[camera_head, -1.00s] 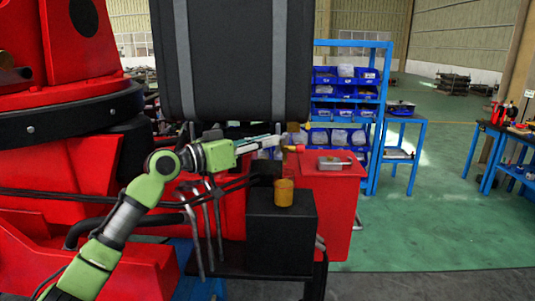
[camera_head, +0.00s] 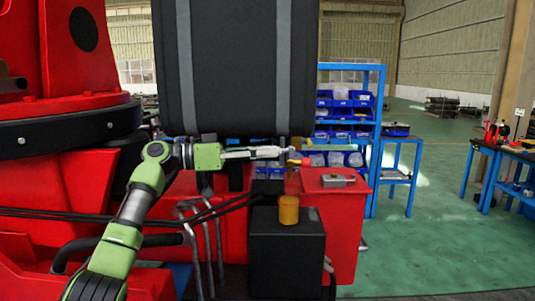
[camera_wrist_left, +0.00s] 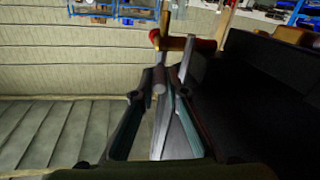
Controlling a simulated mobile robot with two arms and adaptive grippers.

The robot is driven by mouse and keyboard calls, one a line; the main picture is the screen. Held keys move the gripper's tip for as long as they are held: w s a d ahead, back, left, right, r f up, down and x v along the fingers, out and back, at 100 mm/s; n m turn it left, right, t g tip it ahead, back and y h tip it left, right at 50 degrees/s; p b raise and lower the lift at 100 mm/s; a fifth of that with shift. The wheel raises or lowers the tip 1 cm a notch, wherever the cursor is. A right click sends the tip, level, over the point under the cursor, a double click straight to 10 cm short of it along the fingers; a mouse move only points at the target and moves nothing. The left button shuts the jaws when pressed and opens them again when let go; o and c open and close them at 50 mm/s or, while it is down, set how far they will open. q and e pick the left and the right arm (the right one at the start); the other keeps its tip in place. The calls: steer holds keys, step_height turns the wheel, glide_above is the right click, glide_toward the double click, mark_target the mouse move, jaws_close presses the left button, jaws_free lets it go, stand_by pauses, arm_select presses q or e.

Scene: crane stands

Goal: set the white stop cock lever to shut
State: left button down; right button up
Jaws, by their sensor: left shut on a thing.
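The stop cock shows in the head view as a small red and yellow fitting (camera_head: 300,161) below the right end of the black tank. In the wrist view the fingers (camera_wrist_left: 172,76) are close together, shut on a thin piece at the fitting, apparently the white lever. The fingers mostly hide it, so its angle is unclear. My right gripper is not in view.
The large black tank (camera_head: 235,70) hangs just above my left gripper. Below are an orange cup (camera_head: 288,210) on a black box (camera_head: 286,245) and a red box (camera_head: 345,215) with a small grey metal item (camera_head: 338,181). Blue shelving (camera_head: 378,110) stands behind.

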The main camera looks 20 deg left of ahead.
arm_select(q)
steer(key=c, duration=2)
jaws_free()
steer(key=shift+w+f, duration=0.1)
steer(key=v, duration=1.2)
steer(key=shift+c, duration=0.4)
